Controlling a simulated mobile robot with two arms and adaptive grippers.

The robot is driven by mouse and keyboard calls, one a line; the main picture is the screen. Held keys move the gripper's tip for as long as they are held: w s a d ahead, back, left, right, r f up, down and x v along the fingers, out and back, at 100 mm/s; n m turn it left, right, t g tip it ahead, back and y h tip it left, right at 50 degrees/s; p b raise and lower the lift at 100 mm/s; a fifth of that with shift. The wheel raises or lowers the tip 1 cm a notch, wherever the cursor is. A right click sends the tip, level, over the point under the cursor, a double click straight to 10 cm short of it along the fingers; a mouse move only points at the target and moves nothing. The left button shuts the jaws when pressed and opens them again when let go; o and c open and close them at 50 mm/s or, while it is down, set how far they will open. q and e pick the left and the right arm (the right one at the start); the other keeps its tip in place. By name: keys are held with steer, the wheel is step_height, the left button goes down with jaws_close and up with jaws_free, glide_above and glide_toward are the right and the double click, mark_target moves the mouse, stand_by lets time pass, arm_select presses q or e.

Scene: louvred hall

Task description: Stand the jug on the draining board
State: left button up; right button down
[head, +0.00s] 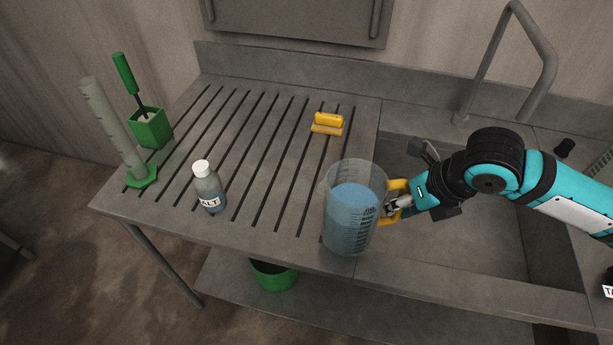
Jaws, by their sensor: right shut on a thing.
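The jug (352,208) is clear, with dark graduation marks, blue liquid inside and a yellow handle (399,195) on its right side. It is upright at the front right part of the grey slotted draining board (247,226), beside the sink. I cannot tell whether its base touches the board or is just above it. My right gripper (394,205) comes in from the right and is shut on the jug's handle. My left gripper is not in view.
The sink basin (460,245) and tap (493,60) are at right. A green bucket (274,276) is below. The board's middle is clear.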

mark_target(367, 186)
steer(key=w+a+p, duration=0.1)
steer(key=w+a, duration=0.3)
steer(key=a, duration=0.1)
steer(key=shift+w+a+r+p, duration=0.15)
steer(key=shift+w+a+p, duration=0.05)
steer(key=shift+w+p, duration=0.2)
steer(key=w+a+f, duration=0.1)
steer(key=w, duration=0.1)
steer(key=w+a+f+p, duration=0.1)
steer(key=w+a+f, duration=0.1)
steer(key=w+a+f+p, duration=0.1)
steer(key=w, duration=0.1)
steer(key=shift+a+f, duration=0.15)
steer(key=shift+a, duration=0.25)
steer(key=shift+f, duration=0.15)
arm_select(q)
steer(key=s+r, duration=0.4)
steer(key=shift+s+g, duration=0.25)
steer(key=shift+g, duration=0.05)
arm_select(e)
steer(key=shift+w, duration=0.1)
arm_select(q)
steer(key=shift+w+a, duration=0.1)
arm_select(e)
steer(key=shift+f, duration=0.1)
